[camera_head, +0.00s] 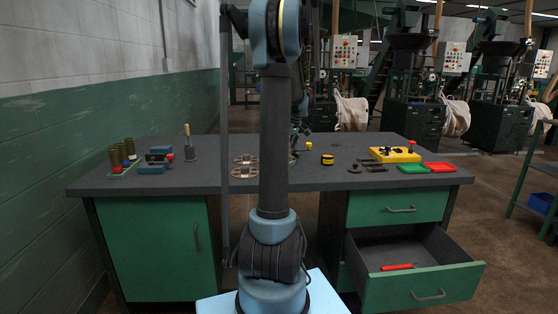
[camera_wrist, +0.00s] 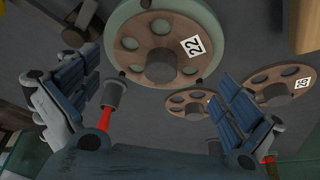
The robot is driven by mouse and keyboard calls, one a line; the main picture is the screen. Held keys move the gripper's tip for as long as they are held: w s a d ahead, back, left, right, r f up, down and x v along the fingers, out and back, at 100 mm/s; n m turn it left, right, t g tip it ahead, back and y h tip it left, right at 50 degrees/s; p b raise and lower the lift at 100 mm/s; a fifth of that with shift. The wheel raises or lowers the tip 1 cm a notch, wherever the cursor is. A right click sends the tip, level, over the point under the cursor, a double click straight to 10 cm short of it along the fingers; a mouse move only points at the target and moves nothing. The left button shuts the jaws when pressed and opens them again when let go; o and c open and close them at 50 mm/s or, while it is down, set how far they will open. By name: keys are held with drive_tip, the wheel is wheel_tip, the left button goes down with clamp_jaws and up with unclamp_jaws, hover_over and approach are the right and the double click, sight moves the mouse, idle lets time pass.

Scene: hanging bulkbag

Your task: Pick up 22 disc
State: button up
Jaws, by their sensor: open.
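In the wrist view, the disc marked 22 (camera_wrist: 163,67) is brown, with round holes and a raised hub. It lies on a round pale-green base (camera_wrist: 205,20), at the upper middle. My gripper (camera_wrist: 158,95) is open and empty, its two fingers apart at the left and right. The disc shows beyond and between the fingers, and I see no contact. Two more brown discs lie nearby: one (camera_wrist: 177,103) with no label showing, and one with a hard-to-read label (camera_wrist: 277,88). In the head view, my arm hides the 22 disc and most of my gripper.
The dark worktop (camera_head: 330,180) holds a yellow block (camera_head: 390,155), red tray (camera_head: 440,167), green tray (camera_head: 413,169), yellow-black roll (camera_head: 327,160) and clamp-like tool (camera_head: 153,163). An open drawer (camera_head: 430,283) juts out below right. A red rod (camera_wrist: 106,117) shows near the left finger.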

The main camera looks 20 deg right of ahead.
drive_tip(key=shift+x, duration=1)
drive_tip(key=shift+r, duration=0.15)
drive_tip(key=c, duration=2.1)
drive_tip(key=shift+s, duration=0.2)
clamp_jaws()
